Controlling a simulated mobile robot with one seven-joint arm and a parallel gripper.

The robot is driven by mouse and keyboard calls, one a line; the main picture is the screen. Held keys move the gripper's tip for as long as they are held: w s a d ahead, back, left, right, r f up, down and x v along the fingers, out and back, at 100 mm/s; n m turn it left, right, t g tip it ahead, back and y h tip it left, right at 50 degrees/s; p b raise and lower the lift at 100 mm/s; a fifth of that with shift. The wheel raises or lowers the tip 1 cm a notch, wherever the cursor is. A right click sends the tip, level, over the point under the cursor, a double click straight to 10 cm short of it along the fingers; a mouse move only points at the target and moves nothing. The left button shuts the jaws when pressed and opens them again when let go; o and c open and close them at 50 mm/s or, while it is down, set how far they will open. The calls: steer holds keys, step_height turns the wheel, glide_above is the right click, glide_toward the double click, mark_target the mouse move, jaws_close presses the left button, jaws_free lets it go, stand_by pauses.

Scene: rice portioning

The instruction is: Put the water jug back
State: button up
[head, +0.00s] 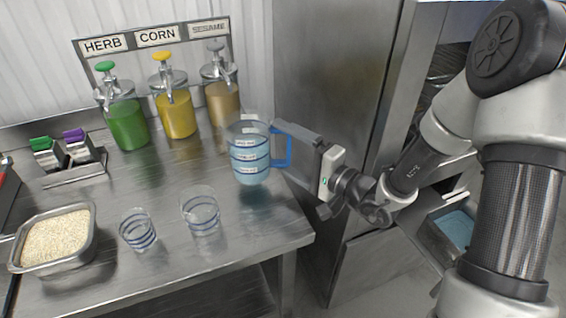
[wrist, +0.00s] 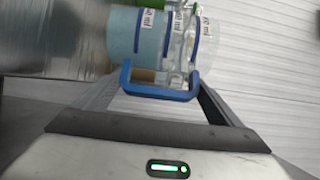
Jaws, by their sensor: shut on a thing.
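The water jug (head: 250,158) is clear with blue bands, white labels, bluish water inside and a blue handle (head: 283,150). It is upright over the right end of the steel table, in front of the sesame dispenser. My gripper (head: 292,150) reaches it from the right and is shut on the handle. In the wrist view, the handle (wrist: 160,92) sits between my fingers, with the jug (wrist: 150,35) beyond it. I cannot tell whether the jug's base touches the table.
Two clear cups with blue rings, a left one (head: 138,232) and a right one (head: 201,213), stand on the table (head: 190,262). A rice pan (head: 55,240) is at left. Herb (head: 127,124), corn (head: 176,115) and sesame (head: 222,104) dispensers stand behind. A steel cabinet (head: 325,70) rises at right.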

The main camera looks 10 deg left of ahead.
mark_target(287, 162)
steer(key=shift+f, duration=1.85)
